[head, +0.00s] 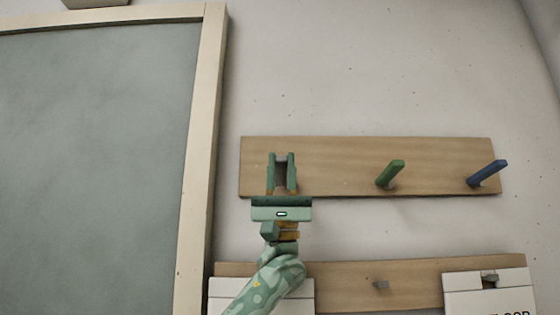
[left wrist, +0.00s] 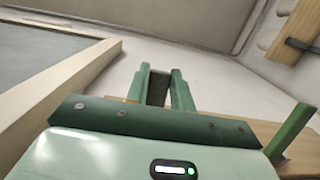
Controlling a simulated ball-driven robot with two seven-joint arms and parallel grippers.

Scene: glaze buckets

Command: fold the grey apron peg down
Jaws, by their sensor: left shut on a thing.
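The grey apron peg (head: 281,164) is at the left end of the upper wooden board (head: 338,165) on the wall. It is mostly hidden by my left gripper (head: 281,156), whose two green fingers are shut on it from either side. In the left wrist view the grey peg (left wrist: 158,89) shows as a dark grey piece between the fingertips (left wrist: 160,72). How far the peg is tilted I cannot tell. My right gripper is in neither view.
A green peg (head: 391,173) and a blue peg (head: 488,172) stick out farther right on the same board. A lower board (head: 415,284) carries small grey hooks and white signs. A framed grey-green board (head: 95,150) fills the left.

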